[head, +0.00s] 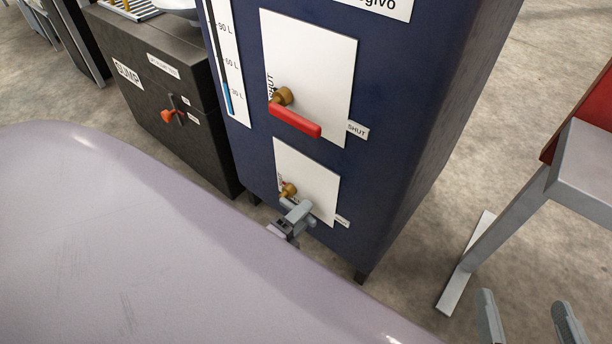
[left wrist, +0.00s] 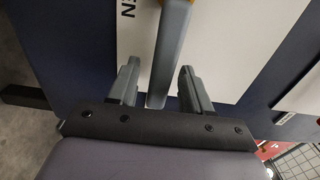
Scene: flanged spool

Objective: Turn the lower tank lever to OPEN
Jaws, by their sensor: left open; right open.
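The lower tank lever is a grey-blue bar (left wrist: 168,55) on a brass hub (head: 288,190), in front of a white plate (head: 318,186) low on the blue tank. In the left wrist view the bar runs down between the two fingers of my left gripper (left wrist: 158,86), which is open with a gap on each side. In the head view my left gripper (head: 297,218) covers most of the lever, so its exact angle is hard to tell there. A small SHUT-side label (head: 342,221) sits right of the plate. My right gripper (head: 528,318) is open and empty at the lower right.
A dark SUMP cabinet (head: 165,95) with an orange handle (head: 173,115) stands left of the tank. A grey-legged red object (head: 580,150) stands right. Floor between it and the tank is clear.

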